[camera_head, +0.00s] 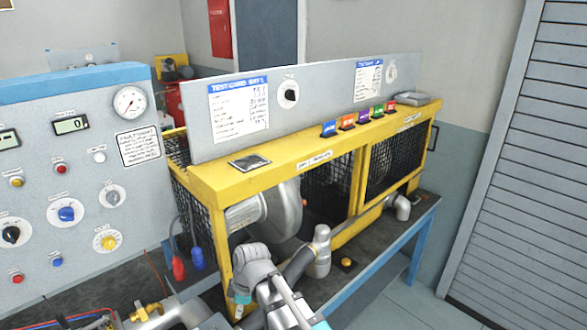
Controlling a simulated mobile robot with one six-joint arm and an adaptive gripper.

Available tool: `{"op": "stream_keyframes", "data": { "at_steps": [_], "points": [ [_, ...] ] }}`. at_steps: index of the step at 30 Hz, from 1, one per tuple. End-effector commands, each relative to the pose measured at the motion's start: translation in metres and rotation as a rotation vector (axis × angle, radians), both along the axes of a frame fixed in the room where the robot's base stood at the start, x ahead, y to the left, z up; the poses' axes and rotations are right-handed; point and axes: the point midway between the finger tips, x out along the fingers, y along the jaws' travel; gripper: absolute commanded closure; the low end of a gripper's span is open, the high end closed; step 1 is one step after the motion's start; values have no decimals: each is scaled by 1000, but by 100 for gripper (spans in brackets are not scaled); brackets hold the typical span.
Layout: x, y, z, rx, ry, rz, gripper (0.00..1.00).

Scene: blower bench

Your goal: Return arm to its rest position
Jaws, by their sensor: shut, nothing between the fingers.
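Grey links of my arm with teal caps rise from the bottom middle, in front of the yellow blower cage (262,179). The links bend near the cage's lower left corner post. No gripper fingers can be made out, so I cannot see my gripper or what is between its jaws. The lower part of the arm runs out of the picture at the bottom edge.
A control panel (84,190) with knobs and gauges stands at left. A brass valve (146,311) sits at lower left. Open floor (425,293) lies right of the bench, before a grey shutter (525,170).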

Motion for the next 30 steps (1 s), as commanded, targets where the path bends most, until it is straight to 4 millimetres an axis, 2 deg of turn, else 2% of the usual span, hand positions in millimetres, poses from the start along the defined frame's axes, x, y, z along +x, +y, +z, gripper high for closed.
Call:
{"op": "stream_keyframes", "data": {
  "at_steps": [1,10,21,27,30],
  "points": [
    [4,-20,-2,-17,7,-81,100],
    [23,-117,-7,-112,53,-560,100],
    [22,-235,-12,-207,99,-1158,100],
    [14,-288,-14,-247,114,-1444,100],
    [10,-304,-15,-258,119,-1540,100]
  ]
}}
